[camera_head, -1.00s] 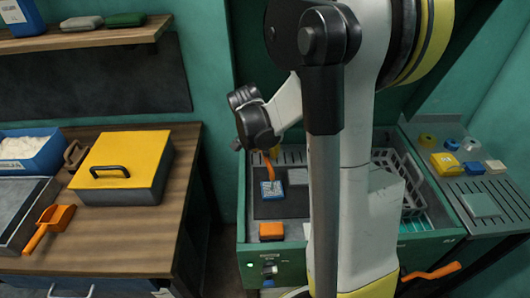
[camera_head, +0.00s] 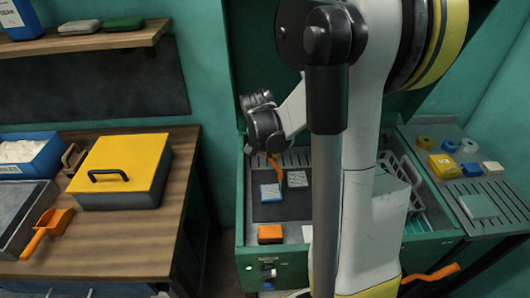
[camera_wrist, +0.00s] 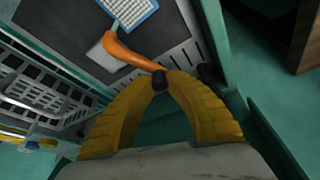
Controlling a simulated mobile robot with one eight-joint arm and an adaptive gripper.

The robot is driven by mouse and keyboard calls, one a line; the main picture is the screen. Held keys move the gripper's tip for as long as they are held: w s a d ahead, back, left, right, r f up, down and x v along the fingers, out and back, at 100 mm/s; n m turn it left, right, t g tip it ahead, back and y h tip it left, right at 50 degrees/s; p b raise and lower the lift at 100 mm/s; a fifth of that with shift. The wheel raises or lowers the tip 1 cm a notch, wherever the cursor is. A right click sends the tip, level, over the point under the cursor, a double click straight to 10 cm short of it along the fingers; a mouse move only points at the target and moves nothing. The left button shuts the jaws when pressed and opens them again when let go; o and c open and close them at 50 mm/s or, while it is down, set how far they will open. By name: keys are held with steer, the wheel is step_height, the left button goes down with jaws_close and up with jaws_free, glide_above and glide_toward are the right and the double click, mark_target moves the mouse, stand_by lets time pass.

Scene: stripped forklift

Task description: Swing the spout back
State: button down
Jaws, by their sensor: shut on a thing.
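The spout (camera_wrist: 130,56) is a curved orange piece in the wrist view, running from a pale pad to my fingertips. It also shows small in the head view (camera_head: 276,167), above the dark plate of the green bench. My gripper (camera_wrist: 161,80) has its yellow fingers closed together at the near end of the spout. In the head view my wrist stands above the spout and hides most of the fingers.
An orange block (camera_head: 270,233) sits at the front of the green bench. A grey wire basket (camera_head: 394,166) stands to the right, partly behind my arm. An orange handle (camera_head: 431,273) sticks out at the front right. A yellow-lidded box (camera_head: 135,165) is on the wooden table.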

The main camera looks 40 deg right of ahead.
steer(key=w+d+n+t+y, duration=0.2)
steer(key=w+d+n, duration=0.3)
steer(key=d+n, duration=0.7)
steer(key=shift+d+y, duration=0.9)
steer(key=shift+d, duration=0.45)
steer(key=shift+w+r, duration=0.1)
steer(key=shift+w, duration=0.1)
steer(key=c, duration=1.3)
jaws_free()
steer(key=shift+w, duration=0.1)
steer(key=v, duration=1.2)
steer(key=shift+s, duration=0.25)
